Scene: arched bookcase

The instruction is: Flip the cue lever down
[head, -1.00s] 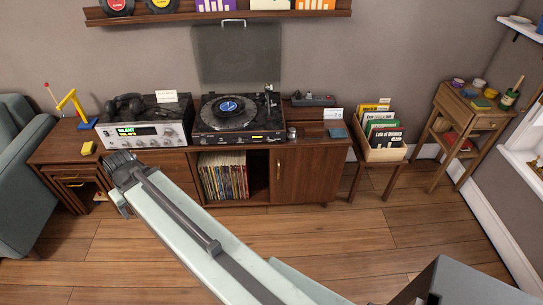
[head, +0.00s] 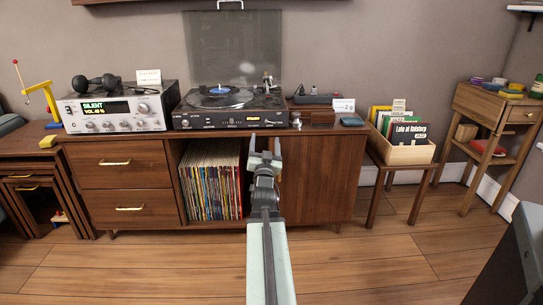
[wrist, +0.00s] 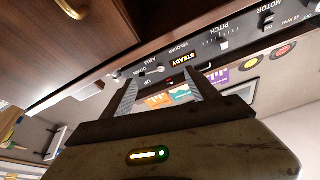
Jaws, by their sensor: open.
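The turntable (head: 222,118) sits on the cabinet with its clear lid raised and a blue-labelled record (head: 216,96) on its platter. In the wrist view its front panel (wrist: 215,50) appears upside down, with PITCH, STEADY and ARM UP/DOWN markings. A small pale lever (wrist: 154,70) shows by the ARM marking; I take it for the cue lever, but its position is hard to read. My gripper (head: 265,145) is open and empty, just in front of and below the panel's right part. In the wrist view its fingers (wrist: 160,92) stand apart below the ARM marking.
A silver receiver (head: 115,111) with headphones on top stands left of the turntable. A record crate (head: 408,152) sits on a stool to the right. The cabinet's top edge and door (head: 320,180) are close behind my gripper. The floor in front is clear.

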